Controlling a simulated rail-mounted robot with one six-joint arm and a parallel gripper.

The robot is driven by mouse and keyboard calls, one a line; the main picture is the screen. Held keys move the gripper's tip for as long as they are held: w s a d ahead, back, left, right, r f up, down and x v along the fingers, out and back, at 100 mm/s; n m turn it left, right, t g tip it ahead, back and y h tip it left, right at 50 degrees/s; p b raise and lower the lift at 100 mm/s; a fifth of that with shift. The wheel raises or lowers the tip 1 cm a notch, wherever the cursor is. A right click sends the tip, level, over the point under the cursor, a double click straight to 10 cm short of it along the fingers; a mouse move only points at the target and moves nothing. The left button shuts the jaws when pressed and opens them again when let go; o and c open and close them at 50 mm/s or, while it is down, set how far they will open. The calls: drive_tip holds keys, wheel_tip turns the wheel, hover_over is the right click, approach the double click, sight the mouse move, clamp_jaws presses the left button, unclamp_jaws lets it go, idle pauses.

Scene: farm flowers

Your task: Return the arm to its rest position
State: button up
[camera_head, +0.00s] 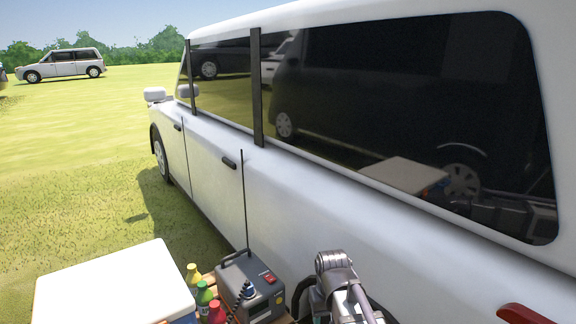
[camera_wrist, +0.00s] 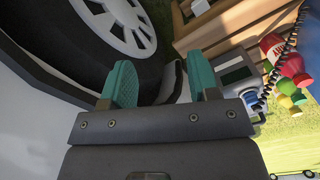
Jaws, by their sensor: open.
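My gripper (camera_wrist: 163,85) shows in the wrist view with its two teal fingers apart and nothing between them. Behind the fingers are a dark tyre and part of a pale wheel (camera_wrist: 118,22). In the head view my arm is folded low at the bottom centre, close to the side of a white van (camera_head: 207,145). The fingers cannot be made out in the head view.
A grey box with a red switch (camera_head: 250,286), a cooler with a white lid (camera_head: 115,285) and several bottles (camera_head: 204,297) stand left of my arm. A wooden crate (camera_wrist: 225,28) shows in the wrist view. Grass (camera_head: 80,190) lies open at left.

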drive_tip(key=s+d+m, duration=0.1)
drive_tip(key=s+d, duration=0.5)
drive_tip(key=s, duration=0.5)
wheel_tip(320, 180, up, 25)
drive_tip(key=w+d+p, duration=0.1)
drive_tip(key=p, duration=2.3)
drive_tip(key=shift+w+m+p, duration=0.15)
drive_tip(key=shift+m+p, duration=0.25)
